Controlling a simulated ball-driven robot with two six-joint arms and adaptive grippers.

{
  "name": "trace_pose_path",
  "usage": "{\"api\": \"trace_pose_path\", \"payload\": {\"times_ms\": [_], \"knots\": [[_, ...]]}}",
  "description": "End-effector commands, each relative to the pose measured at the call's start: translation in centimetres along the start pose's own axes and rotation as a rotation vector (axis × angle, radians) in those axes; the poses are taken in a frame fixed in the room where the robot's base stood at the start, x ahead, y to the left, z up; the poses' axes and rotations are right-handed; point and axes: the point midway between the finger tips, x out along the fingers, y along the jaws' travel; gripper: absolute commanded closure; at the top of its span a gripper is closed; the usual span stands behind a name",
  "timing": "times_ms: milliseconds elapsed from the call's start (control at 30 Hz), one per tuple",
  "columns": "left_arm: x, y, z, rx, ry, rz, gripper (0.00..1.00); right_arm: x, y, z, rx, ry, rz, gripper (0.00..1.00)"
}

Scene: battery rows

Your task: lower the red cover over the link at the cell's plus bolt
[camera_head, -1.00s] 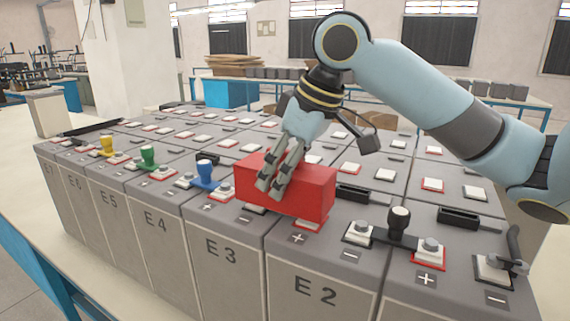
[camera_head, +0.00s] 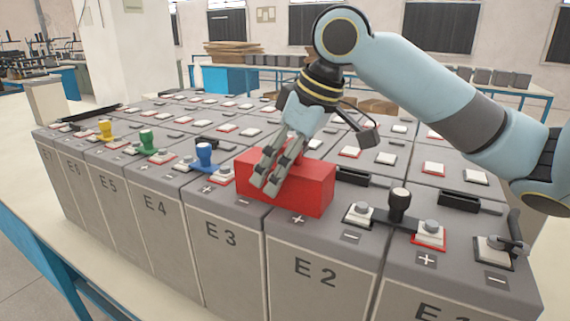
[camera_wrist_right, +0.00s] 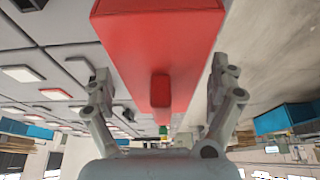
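The red cover (camera_head: 305,189), a box shape, sits over the tops of cells E2 and E3, behind E2's plus label (camera_head: 298,219). Its lower edge appears to meet the cell tops. It hides whatever link and bolt are under it. In the right wrist view the cover (camera_wrist_right: 155,40) shows a red grip block (camera_wrist_right: 160,92) in its middle. My right gripper (camera_head: 266,187) is at the cover; in the wrist view its fingers (camera_wrist_right: 160,90) stand apart on both sides of the block, with visible gaps. My left gripper is not in view.
A link with a black knob (camera_head: 399,203) bridges two bolts right of the cover. Blue (camera_head: 204,155), green (camera_head: 147,142) and yellow (camera_head: 105,130) knobs stand to the left. A black holder (camera_head: 355,177) lies just right of the cover. A bent black handle (camera_head: 514,230) stands far right.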

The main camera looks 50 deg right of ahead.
Motion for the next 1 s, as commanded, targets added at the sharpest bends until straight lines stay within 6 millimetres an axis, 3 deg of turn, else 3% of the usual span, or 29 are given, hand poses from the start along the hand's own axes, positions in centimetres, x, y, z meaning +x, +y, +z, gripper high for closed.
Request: {"api": "trace_pose_path", "payload": {"times_ms": [267,700,1000], "knots": [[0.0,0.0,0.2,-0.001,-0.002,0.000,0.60,-0.3,0.0,0.0,-0.001,0.000,0.001,0.08],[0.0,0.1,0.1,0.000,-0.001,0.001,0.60,-6.1,0.2,0.0,-0.004,0.001,0.005,0.08],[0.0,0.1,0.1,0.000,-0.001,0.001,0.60,-7.5,0.0,0.0,0.000,0.000,0.001,0.08]]}}
